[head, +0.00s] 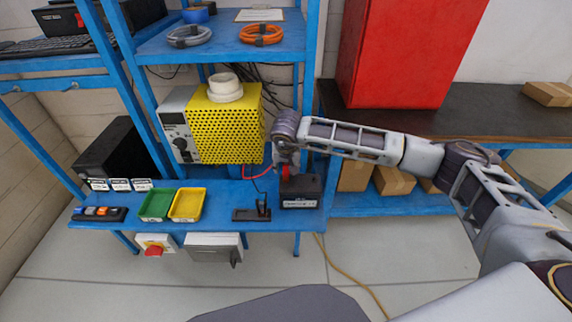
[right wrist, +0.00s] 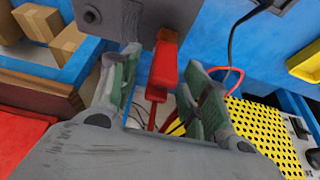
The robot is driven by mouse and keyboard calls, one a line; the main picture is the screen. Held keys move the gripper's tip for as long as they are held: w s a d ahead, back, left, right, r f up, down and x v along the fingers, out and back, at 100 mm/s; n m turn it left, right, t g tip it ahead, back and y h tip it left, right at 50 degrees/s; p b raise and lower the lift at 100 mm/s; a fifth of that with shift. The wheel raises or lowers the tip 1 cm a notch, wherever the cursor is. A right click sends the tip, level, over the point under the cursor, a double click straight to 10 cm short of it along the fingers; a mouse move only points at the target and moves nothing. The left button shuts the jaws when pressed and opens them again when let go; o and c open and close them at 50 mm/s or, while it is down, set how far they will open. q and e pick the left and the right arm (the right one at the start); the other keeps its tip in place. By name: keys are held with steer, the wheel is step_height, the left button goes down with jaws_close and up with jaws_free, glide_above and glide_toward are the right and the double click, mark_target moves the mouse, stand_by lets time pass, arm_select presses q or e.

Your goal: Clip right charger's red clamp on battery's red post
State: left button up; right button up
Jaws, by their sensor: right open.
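The battery (head: 300,192) is a dark box with a white label at the right end of the blue bench. The red clamp (head: 286,172) shows at its top, below my right gripper (head: 285,163). In the right wrist view, my right gripper (right wrist: 160,92) is open, its fingers on either side of the red clamp (right wrist: 163,68) with gaps visible. The clamp's upper end meets the edge of the grey battery (right wrist: 140,18); I cannot tell whether it bites the red post, which I cannot make out separately. The yellow perforated charger (head: 228,130) stands behind left. My left gripper is not in view.
A black clamp on a small stand (head: 262,210) is left of the battery. Green (head: 157,205) and yellow (head: 186,205) trays are further left. A red cable (right wrist: 238,76) runs near the fingers. A blue shelf (head: 222,45) with cable coils is above the charger.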

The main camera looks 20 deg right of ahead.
steer(key=v, duration=1.2)
stand_by(0.5)
